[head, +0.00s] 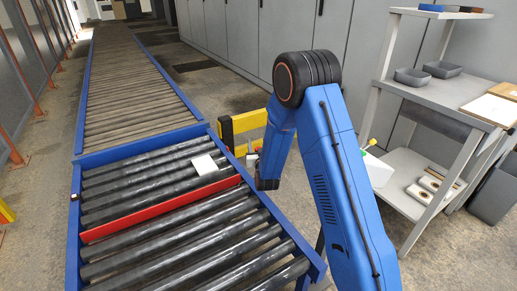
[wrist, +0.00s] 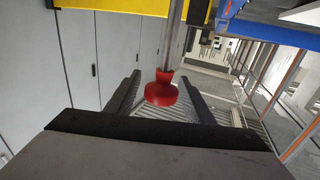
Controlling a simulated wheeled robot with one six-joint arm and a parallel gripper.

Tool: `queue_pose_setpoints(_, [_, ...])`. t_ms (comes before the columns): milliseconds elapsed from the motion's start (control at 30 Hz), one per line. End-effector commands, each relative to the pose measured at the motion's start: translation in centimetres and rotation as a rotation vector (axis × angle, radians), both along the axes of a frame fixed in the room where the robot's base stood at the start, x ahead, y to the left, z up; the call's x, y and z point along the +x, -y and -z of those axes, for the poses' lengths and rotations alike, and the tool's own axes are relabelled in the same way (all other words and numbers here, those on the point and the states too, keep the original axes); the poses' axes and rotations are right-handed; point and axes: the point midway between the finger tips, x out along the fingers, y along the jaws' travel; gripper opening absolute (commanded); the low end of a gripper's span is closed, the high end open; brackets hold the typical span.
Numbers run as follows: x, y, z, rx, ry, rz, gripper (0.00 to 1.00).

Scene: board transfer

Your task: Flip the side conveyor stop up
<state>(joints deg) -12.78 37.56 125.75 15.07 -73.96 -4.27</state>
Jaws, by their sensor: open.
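A long red bar (head: 162,208), which looks like the conveyor stop, runs across the black rollers of the near conveyor (head: 200,240). I cannot tell whether it stands up or lies flat. In the wrist view, a red knob (wrist: 161,95) on a metal rod (wrist: 173,40) shows between the two black fingers of my gripper (wrist: 161,82). The fingers are apart, and a gap shows on both sides of the knob. In the head view, my gripper is at the conveyor's right side, mostly hidden by my blue arm, and the knob cannot be made out.
A white board (head: 204,164) lies on the rollers just beyond the red bar. A yellow barrier (head: 248,121) stands beside the conveyor. A longer conveyor (head: 128,85) runs away behind. A grey shelf rack (head: 437,92) with trays stands at the right, and grey cabinets (head: 230,30) line the back.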

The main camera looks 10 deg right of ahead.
Motion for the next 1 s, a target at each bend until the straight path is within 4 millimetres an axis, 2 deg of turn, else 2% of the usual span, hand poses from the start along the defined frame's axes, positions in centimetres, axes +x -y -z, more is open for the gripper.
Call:
queue_pose_setpoints(167, [-1.7, -0.1, 0.0, 0.000, -0.002, -0.001, 0.48])
queue_pose_setpoints(700, [-12.2, -0.4, 0.1, -0.001, -0.002, -0.002, 0.48])
queue_pose_setpoints(1000, [-16.4, -0.6, 0.0, -0.001, 0.000, -0.001, 0.48])
